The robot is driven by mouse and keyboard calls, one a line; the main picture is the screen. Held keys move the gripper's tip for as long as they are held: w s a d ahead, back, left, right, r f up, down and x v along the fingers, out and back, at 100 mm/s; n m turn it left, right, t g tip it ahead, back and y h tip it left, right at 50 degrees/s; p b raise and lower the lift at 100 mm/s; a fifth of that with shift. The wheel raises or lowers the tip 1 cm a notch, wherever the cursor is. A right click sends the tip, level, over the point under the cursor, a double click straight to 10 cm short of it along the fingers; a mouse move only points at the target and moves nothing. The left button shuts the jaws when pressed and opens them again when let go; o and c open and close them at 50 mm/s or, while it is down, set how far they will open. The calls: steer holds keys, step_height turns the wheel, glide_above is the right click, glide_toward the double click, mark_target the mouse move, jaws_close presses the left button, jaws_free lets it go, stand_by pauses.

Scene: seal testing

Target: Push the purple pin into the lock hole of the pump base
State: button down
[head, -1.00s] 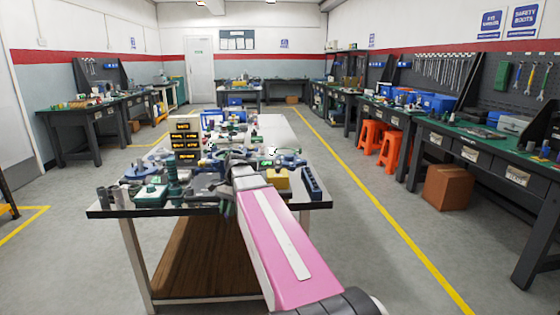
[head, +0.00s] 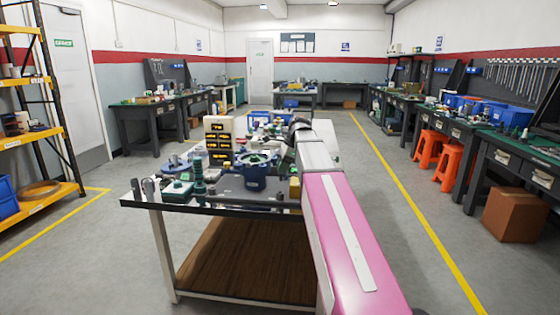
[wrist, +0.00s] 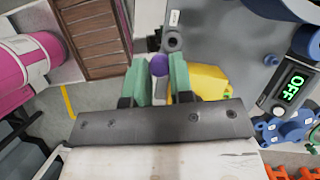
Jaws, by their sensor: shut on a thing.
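In the wrist view my gripper (wrist: 159,68) has two green fingers close together, with the purple pin (wrist: 159,65) between their tips. Only the pin's rounded purple end shows; the rest is hidden. Just beyond the fingertips is a dark grey round fitting (wrist: 172,42) beside a grey plate (wrist: 222,40). It looks like part of the pump base, but I cannot tell whether the pin touches it or where the lock hole is. In the head view a blue round pump-like body (head: 255,172) stands on the table. My pink arm reaches over the table's right side, and the gripper is hidden there.
A yellow block (wrist: 208,84) lies close to the right finger. A green "OFF" display (wrist: 292,88) and blue parts (wrist: 285,130) are farther right. The table (head: 225,208) is crowded, with a panel of lit labels (head: 219,142). The floor at left is open.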

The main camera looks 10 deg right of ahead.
steer(key=w, duration=0.1)
glide_above(278, 194)
steer(key=w+d, duration=0.1)
steer(key=d, duration=0.1)
steer(key=shift+a+f, duration=0.1)
steer(key=shift+f, duration=1.55)
steer(key=shift+f, duration=0.25)
steer(key=shift+f, duration=0.85)
steer(key=shift+f, duration=0.25)
steer(key=shift+f, duration=0.5)
steer(key=shift+f, duration=1)
stand_by(0.3)
